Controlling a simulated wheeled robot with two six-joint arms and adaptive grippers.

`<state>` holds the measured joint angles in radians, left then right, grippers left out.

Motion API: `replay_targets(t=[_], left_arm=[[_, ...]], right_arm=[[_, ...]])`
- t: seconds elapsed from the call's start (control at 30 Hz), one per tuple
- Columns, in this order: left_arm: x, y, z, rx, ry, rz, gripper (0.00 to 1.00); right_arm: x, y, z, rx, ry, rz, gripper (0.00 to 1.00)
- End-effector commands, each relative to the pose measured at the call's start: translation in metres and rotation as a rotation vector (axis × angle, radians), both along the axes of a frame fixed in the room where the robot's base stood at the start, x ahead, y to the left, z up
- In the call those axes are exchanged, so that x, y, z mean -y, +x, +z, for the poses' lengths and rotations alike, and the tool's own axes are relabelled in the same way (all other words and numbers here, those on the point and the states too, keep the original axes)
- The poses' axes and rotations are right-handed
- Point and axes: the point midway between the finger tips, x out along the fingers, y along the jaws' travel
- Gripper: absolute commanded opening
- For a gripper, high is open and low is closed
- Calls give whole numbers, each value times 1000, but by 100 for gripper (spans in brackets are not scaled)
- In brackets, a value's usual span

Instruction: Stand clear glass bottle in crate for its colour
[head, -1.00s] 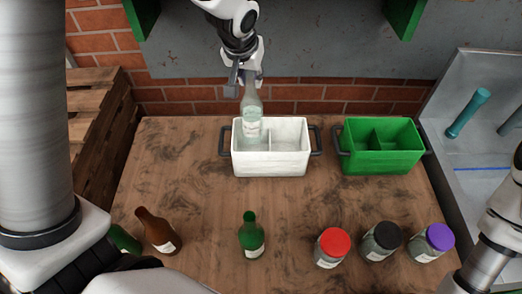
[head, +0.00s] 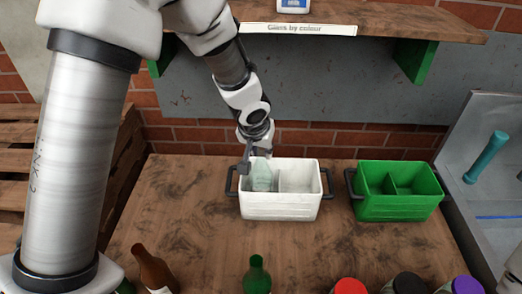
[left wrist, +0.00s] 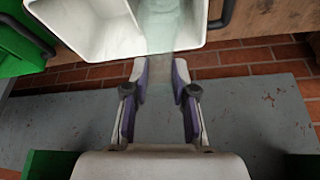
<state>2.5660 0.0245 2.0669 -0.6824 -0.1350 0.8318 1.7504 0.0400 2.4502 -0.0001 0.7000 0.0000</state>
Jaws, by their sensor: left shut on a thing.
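The clear glass bottle (head: 261,178) is upright or nearly so, with its lower part inside the left compartment of the white crate (head: 280,208). The crate's wall hides its base, so I cannot tell whether it touches the floor. My left gripper (head: 257,151) is above that compartment, shut on the bottle's neck. In the left wrist view the gripper (left wrist: 160,88) has its fingers on either side of the pale see-through neck, and the bottle's body (left wrist: 160,28) reaches into the white crate (left wrist: 100,30). My right gripper is out of view.
A green crate (head: 398,208) with compartments stands right of the white one. A brown bottle (head: 152,270), a green bottle (head: 257,275) and jars with red (head: 350,286), black (head: 408,284) and purple (head: 462,285) lids line the front. A shelf (head: 370,22) hangs above.

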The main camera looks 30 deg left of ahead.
Motion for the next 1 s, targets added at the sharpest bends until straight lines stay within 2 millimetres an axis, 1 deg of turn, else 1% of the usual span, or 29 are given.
replay_targets(t=[0.03, 0.07, 0.1, 0.37, 0.47, 0.57, 0.7, 0.8, 0.9, 1.0], left_arm=[[0, 0, 0, 0, 0, 0, 37], [0, 0, 0, 0, 0, 0, 47], [0, 0, 0, 0, 0, 0, 51], [0, 0, 1, 1, 0, 0, 51], [0, 0, 8, 1, 1, -1, 51], [1, -6, 25, 4, 0, 1, 51], [4, -20, 61, 4, 1, 0, 51], [6, -30, 84, 5, 0, 1, 51], [7, -39, 101, 4, 0, 1, 51], [8, -44, 111, 2, 0, 0, 51]], right_arm=[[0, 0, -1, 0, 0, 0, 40], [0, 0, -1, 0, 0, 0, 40], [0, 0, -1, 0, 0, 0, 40], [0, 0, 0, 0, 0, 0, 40], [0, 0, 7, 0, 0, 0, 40], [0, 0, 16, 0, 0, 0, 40], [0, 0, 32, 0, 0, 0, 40], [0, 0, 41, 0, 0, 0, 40], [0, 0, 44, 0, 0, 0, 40], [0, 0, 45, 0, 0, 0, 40]])
